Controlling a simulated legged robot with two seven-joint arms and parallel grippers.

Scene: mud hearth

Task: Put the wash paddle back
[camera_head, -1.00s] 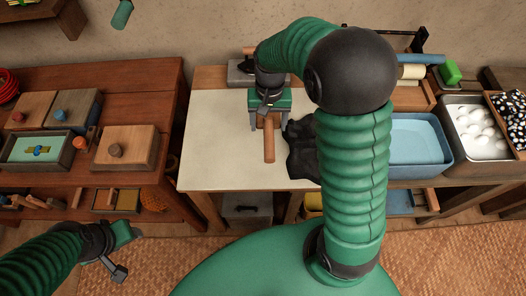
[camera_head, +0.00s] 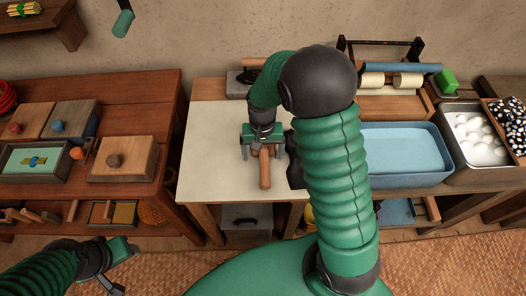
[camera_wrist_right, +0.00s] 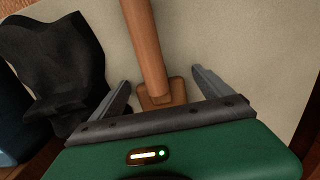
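The wash paddle, a wooden piece with a round handle (camera_head: 265,172), is at the pale top of the middle table. In the right wrist view its handle (camera_wrist_right: 146,45) runs away from a small flat wooden end (camera_wrist_right: 162,95). My right gripper (camera_head: 263,148) is over that end, with its two grey fingers (camera_wrist_right: 163,82) spread on either side. Gaps show between fingers and wood. The palm hides part of the flat end. My left gripper (camera_head: 122,266) is low at the left, away from the paddle; its fingers are unclear.
A dark crumpled thing (camera_wrist_right: 50,60) lies beside the paddle, partly behind my right arm. A blue basin (camera_head: 405,180) and a metal tray of white round things (camera_head: 462,158) stand right. Wooden boxes (camera_head: 122,170) fill the left bench. The table's left part is clear.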

